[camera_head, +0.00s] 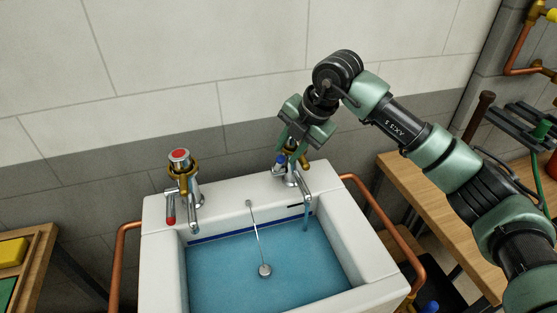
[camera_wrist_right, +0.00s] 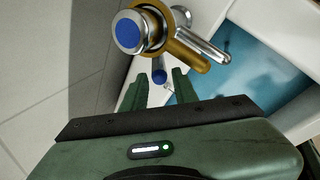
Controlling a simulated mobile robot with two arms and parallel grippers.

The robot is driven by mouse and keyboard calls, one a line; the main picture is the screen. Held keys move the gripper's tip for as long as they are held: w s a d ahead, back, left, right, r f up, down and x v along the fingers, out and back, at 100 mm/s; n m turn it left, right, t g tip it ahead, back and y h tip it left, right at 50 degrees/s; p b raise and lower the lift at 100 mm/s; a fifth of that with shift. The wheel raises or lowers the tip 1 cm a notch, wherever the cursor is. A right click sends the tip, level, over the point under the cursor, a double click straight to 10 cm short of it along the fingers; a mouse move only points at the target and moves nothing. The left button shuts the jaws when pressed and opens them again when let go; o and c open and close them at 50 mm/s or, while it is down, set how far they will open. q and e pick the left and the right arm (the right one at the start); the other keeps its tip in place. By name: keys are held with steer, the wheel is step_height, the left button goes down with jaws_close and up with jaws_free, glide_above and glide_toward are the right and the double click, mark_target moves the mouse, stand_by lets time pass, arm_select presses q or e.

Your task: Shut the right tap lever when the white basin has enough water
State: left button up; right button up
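The white basin (camera_head: 375,267) holds blue water (camera_head: 225,275). A dark blue line (camera_head: 250,229) runs along its back inner wall, and the water surface lies close below it. The right tap (camera_head: 291,175) has a blue cap, and a thin bluish stream (camera_head: 306,222) falls from its spout. Its blue-tipped lever (camera_wrist_right: 159,75) shows in the right wrist view between the fingertips. My right gripper (camera_head: 292,145) is at this tap from above and behind; in the wrist view its fingers (camera_wrist_right: 162,84) stand apart, with small gaps beside the lever. My left gripper is out of view.
The left tap (camera_head: 181,178) has a red cap and a red-tipped lever. A metal ball on a thin chain or rod (camera_head: 264,270) is in the basin. Copper pipes run beside both basin sides. A wooden bench (camera_head: 425,200) stands right, and a tray with a yellow block (camera_head: 12,251) left.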

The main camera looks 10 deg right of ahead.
mark_target(283, 157)
steer(key=shift+p+x, duration=0.35)
steer(key=shift+x, duration=2.4)
steer(key=shift+a, duration=0.1)
jaws_close()
